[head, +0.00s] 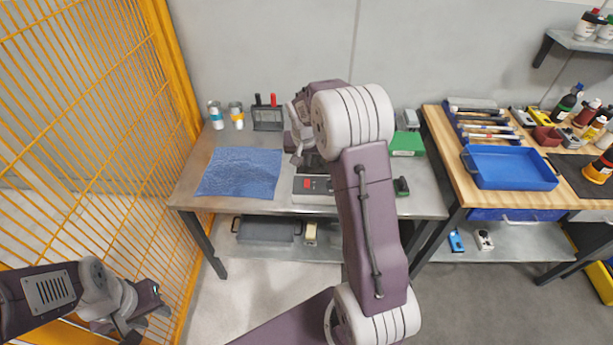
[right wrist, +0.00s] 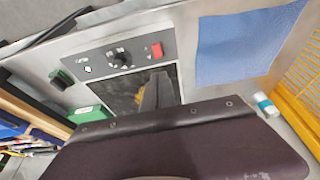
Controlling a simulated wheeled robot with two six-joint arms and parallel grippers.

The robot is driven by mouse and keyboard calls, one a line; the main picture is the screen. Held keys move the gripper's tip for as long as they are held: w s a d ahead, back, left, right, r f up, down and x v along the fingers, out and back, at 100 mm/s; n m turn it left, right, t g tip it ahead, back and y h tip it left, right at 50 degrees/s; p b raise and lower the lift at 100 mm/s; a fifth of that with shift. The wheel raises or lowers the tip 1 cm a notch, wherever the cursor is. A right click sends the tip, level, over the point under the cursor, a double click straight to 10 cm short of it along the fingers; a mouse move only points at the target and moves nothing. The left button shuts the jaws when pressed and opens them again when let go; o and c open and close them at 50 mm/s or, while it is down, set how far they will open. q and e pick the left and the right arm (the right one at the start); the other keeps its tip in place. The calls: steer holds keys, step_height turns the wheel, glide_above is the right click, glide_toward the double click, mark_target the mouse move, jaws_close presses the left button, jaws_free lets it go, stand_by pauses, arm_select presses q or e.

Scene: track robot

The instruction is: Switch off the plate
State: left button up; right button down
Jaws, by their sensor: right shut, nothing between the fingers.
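The plate stands on the metal table, its dark top (right wrist: 135,92) partly covered by my right gripper and arm. Its grey front panel (right wrist: 125,58) bears a red switch (right wrist: 156,50), a black knob (right wrist: 120,58) and a small indicator (right wrist: 87,69). In the head view the red switch (head: 308,184) shows just left of my right arm. My right gripper (right wrist: 157,88) is shut and empty, above the plate's top and apart from the switch in the picture. I cannot tell whether the switch is on or off. My left gripper (head: 146,313) hangs open and empty at lower left.
A blue cloth (head: 240,173) lies left of the plate. Two cups and a black holder (head: 267,120) stand behind. A green box (head: 407,143) is at the table's right. A wooden bench with a blue tray (head: 510,168) stands further right; a yellow mesh fence (head: 90,100) is at left.

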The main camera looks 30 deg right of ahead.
mark_target(307, 180)
steer(key=x, duration=1.2)
steer(key=shift+s+f, duration=0.2)
steer(key=shift+f, duration=0.1)
steer(key=shift+a, duration=0.1)
